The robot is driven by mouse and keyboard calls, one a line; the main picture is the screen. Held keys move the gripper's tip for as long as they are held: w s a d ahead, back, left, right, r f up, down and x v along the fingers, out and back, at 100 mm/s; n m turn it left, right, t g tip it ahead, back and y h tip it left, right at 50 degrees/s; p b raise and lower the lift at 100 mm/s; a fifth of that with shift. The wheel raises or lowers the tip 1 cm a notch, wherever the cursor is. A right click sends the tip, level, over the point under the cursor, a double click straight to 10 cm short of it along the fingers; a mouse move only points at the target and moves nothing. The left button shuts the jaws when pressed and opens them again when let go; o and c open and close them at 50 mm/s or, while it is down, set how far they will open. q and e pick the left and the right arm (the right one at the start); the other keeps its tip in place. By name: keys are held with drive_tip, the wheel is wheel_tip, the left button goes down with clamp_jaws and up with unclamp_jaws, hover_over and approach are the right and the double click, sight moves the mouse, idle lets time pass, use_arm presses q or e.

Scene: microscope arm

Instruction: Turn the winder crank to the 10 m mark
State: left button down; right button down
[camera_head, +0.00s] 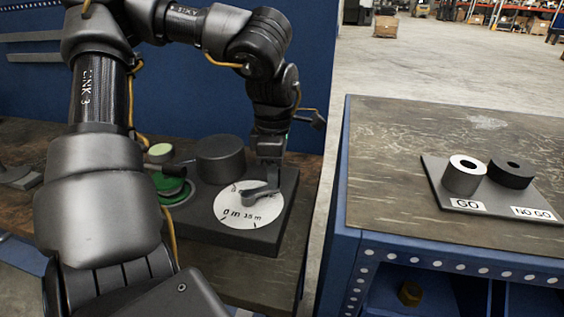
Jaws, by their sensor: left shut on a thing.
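The winder (232,238) is a dark box on the left bench. A grey crank (258,193) lies across the dial. My left gripper (269,180) comes down from above and is shut on the crank's outer end, at the dial's far right side. The gripper hides part of the crank and dial. I cannot see a 10 m mark. My right gripper is out of view.
A dark drum (220,158) and a green reel (172,188) stand beside the dial. Right of a floor gap, another bench (400,150) holds a plate (437,188) with a silver GO ring (462,178) and a black NO GO ring (510,174). A blue panel (190,85) stands behind.

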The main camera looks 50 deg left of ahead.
use_arm(q)
drive_tip(key=c, duration=1.2)
unclamp_jaws()
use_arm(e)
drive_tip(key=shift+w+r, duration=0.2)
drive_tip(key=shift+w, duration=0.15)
use_arm(q)
drive_tip(key=shift+r, duration=0.15)
wheel_tip(320, 180, up, 11)
drive_tip(key=shift+f+p, duration=0.2)
drive_tip(key=shift+p, duration=0.7)
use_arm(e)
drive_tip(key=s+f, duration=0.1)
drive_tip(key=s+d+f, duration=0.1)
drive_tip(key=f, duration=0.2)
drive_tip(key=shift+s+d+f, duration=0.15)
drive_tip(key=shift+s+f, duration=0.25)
